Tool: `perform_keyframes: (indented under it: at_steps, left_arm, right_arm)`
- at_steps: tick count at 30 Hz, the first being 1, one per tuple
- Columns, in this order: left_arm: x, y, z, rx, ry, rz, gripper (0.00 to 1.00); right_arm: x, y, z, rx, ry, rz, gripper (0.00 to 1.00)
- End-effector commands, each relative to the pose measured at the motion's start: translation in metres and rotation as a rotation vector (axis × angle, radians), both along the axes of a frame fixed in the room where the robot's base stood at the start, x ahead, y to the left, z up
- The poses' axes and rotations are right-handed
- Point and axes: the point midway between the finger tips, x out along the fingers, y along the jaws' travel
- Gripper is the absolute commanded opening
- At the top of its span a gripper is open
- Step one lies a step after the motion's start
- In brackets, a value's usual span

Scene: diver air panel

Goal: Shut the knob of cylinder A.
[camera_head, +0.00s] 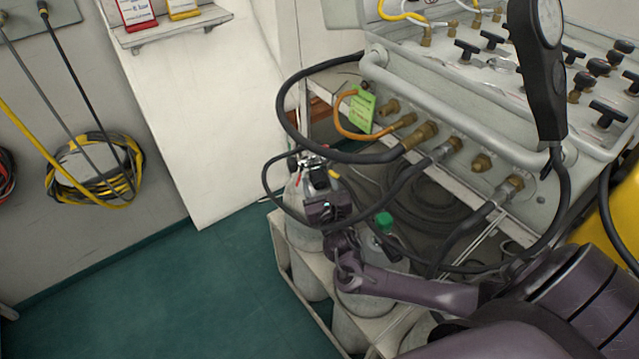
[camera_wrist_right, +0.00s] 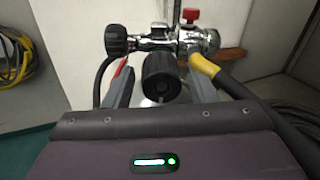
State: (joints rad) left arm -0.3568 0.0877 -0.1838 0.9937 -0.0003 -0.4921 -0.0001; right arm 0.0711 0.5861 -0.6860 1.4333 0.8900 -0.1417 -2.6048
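A grey cylinder (camera_head: 298,203) stands at the left end of the rack, with a chrome valve on top; I cannot read a letter on it. My right gripper (camera_head: 320,185) is at this valve. In the right wrist view, a black ribbed knob (camera_wrist_right: 161,77) faces me between the two grey fingers of my right gripper (camera_wrist_right: 160,88). The fingers are apart, with a visible gap on each side of the knob. The chrome valve (camera_wrist_right: 160,42) lies behind it, with a black round handwheel (camera_wrist_right: 118,42) at its left end. My left gripper is out of view.
A second cylinder with a green cap (camera_head: 384,221) stands close to the right. Black hoses (camera_head: 290,115) loop around the valve from the grey air panel (camera_head: 470,100). A yellow-sleeved hose (camera_wrist_right: 206,66) passes close by the right finger. The green floor (camera_head: 170,290) at left is clear.

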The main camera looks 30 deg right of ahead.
Motion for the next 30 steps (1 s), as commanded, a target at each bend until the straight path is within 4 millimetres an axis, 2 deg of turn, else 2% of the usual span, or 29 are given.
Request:
perform_keyframes:
  at_steps: [1, 8, 17, 30]
  left_arm:
    - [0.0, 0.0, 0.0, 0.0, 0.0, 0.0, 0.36]
    - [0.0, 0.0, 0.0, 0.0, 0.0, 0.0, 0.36]
    - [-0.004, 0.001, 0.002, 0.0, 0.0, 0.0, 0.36]
    - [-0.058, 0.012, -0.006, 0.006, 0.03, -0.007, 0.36]
  right_arm:
    - [0.0, 0.0, 0.0, 0.0, 0.0, 0.0, 0.45]
    - [0.0, 0.0, 0.0, 0.0, 0.0, 0.0, 0.14]
    - [-0.001, 0.0, 0.001, 0.041, -0.01, 0.0, 0.14]
    - [-0.001, -0.001, 0.002, 0.326, -0.088, -0.002, 0.14]
